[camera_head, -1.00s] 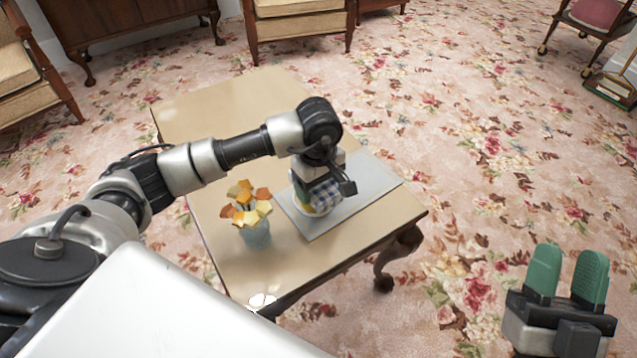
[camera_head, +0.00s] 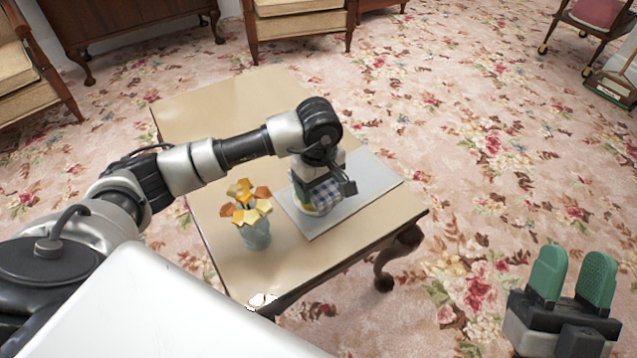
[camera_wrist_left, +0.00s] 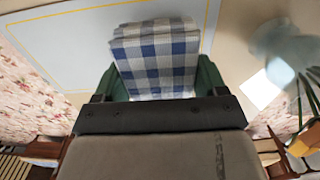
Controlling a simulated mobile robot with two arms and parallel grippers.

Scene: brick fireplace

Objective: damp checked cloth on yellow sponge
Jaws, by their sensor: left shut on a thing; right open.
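The blue-and-white checked cloth (camera_head: 326,191) is in my left gripper (camera_head: 318,198), low over the grey mat on the table. In the left wrist view the cloth (camera_wrist_left: 157,62) sits between the two green fingers of the gripper (camera_wrist_left: 158,82). My right gripper (camera_head: 572,282) is open and empty, away from the table at the lower right.
The grey mat (camera_head: 372,180) lies on the wooden table (camera_head: 215,105). A pale blue vase with orange and yellow paper-like flowers (camera_head: 249,205) stands left of the mat, near my left arm. The table's far left part is clear. Chairs stand farther back.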

